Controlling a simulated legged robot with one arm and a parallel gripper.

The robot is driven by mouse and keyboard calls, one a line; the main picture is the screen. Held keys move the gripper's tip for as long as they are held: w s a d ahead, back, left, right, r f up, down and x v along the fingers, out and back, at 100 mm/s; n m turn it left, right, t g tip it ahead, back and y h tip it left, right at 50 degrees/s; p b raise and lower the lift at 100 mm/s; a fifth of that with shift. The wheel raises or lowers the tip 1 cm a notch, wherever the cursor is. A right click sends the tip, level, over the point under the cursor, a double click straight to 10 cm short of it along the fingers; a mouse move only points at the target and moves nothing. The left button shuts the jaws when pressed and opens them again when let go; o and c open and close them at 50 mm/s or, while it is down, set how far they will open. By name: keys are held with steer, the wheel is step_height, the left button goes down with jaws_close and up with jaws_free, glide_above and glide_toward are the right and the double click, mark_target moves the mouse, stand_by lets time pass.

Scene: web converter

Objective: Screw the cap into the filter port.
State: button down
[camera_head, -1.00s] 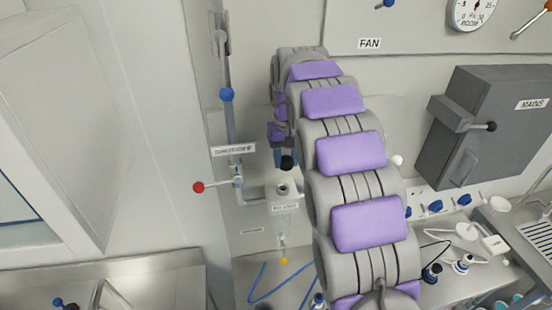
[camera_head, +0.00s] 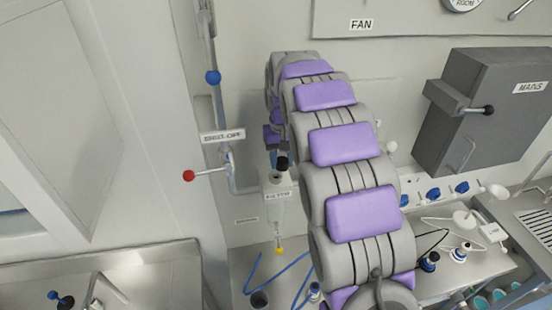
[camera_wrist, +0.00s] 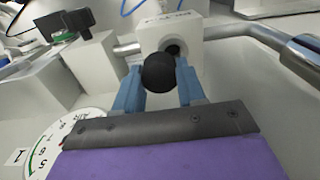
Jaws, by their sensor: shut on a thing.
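The white filter housing (camera_head: 279,211), with a FILTER label, is on the wall pipe left of my arm. Its dark round port (camera_head: 277,178) opens at the top. The black round-topped cap (camera_head: 283,163) is just above the port, slightly to the right. My gripper (camera_head: 281,154) is shut on the cap. In the wrist view, the blue fingers of my gripper (camera_wrist: 158,84) hold the cap (camera_wrist: 159,73) between them. The port (camera_wrist: 173,47) shows just beyond the cap, partly hidden by it. A gap or contact between them cannot be told.
A pipe with a red-knobbed lever (camera_head: 189,175) and a blue knob (camera_head: 213,77) stands left of the filter. A grey MAINS box (camera_head: 480,115) is at the right.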

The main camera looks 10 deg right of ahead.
steer(key=shift+a, duration=2.25)
steer(key=shift+d, duration=1.45)
steer(key=shift+a, duration=0.15)
steer(key=shift+d, duration=0.8)
steer(key=shift+a, duration=0.85)
steer(key=shift+a, duration=0.15)
steer(key=shift+s+f+b, duration=0.1)
steer(key=shift+f+b, duration=0.6)
steer(key=shift+f, duration=0.45)
